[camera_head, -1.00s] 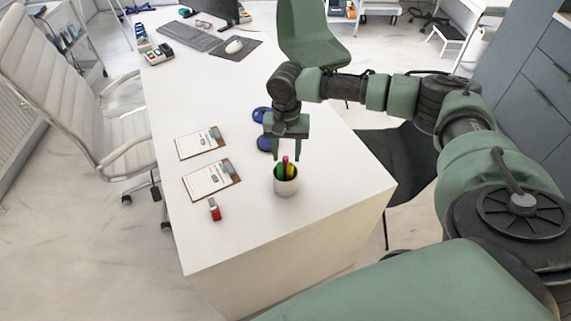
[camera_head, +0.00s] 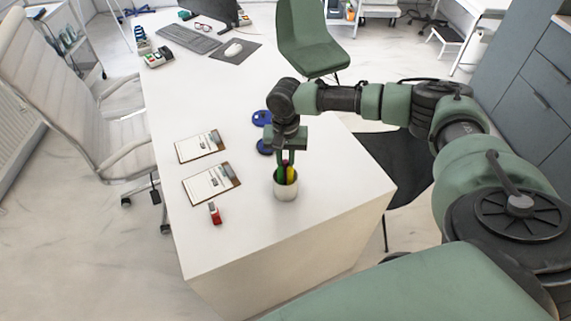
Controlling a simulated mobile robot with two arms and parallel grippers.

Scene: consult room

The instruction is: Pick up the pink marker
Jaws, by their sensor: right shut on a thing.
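A white cup (camera_head: 286,190) stands on the desk near its front right part and holds several markers, with green and yellow ones showing. My right gripper (camera_head: 285,163) points down over the cup, its fingers at the marker tops. It is shut on the pink marker, which is mostly hidden between the fingers and the other markers. The marker's lower part is still inside the cup. My left gripper is not in view.
Two clipboards (camera_head: 211,184) and a red-and-white item (camera_head: 215,213) lie left of the cup on the white desk (camera_head: 240,245). Blue round items (camera_head: 262,117) lie behind the gripper. A keyboard (camera_head: 188,38) and mouse are at the far end. The desk's front is clear.

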